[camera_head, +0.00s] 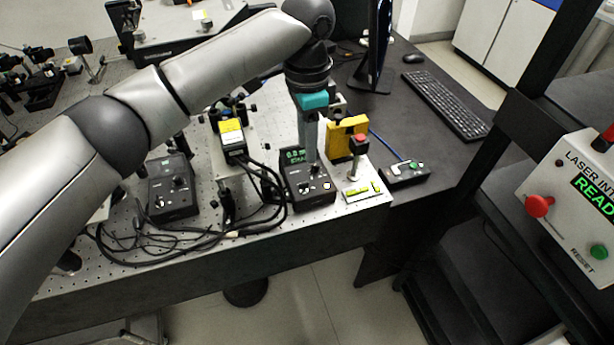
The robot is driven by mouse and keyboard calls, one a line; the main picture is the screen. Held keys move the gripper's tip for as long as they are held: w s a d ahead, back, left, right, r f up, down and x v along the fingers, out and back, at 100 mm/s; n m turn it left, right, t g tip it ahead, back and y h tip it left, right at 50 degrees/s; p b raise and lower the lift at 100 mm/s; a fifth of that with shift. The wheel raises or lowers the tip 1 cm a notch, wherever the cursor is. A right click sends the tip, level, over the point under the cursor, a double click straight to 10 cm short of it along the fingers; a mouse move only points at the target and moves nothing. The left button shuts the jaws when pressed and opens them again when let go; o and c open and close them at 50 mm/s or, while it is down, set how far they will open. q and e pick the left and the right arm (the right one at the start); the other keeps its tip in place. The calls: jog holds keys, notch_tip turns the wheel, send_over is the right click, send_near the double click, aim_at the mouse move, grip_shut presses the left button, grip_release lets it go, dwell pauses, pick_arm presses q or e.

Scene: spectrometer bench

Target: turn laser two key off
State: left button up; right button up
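Two black laser controller boxes stand near the front edge of the perforated bench. The left controller box (173,205) has a dark face with knobs. The right controller box (306,192) has a lit green display (293,155) and small controls on its sloping face. I cannot read which one is laser two. My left gripper (313,168) points down over the right box, its fingers close to or at the face beside the display. The fingers look close together, but whether they hold a key is too small to tell; the key is not clearly visible. My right gripper is out of view.
A black button box (405,173) lies further right. Cables (240,232) run between the controllers. An interlock panel (570,200) reading READY is at far right.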

aim_at(307, 182)
pick_arm(q)
notch_tip(307, 182, down, 10)
jog(key=shift+b, duration=0.45)
grip_shut()
dwell(0.4)
